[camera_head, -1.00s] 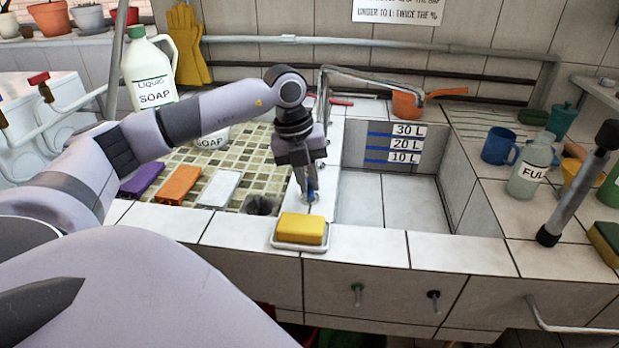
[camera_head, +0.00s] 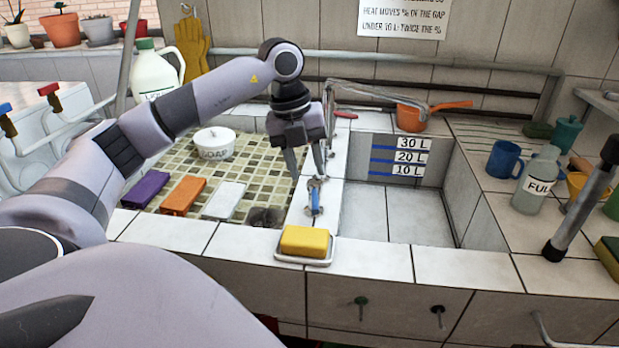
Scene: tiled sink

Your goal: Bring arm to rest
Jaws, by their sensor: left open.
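My left arm (camera_head: 215,95) comes in from the left and reaches over the tiled basin. My left gripper (camera_head: 307,170) points down with its two fingers spread, and nothing shows between them. It hangs just above and behind a small blue-handled fitting (camera_head: 314,196) on the white divider between the two basins. The fingers look apart from the fitting, though the exact height is hard to tell. My right gripper does not show.
A yellow sponge on a white dish (camera_head: 303,243) sits on the front ledge. Purple, orange and white blocks lie in the mosaic basin (camera_head: 180,165) near a soap bowl (camera_head: 215,142). The right basin (camera_head: 390,212) is empty. A blue mug (camera_head: 505,158) and a bottle (camera_head: 535,182) stand at right.

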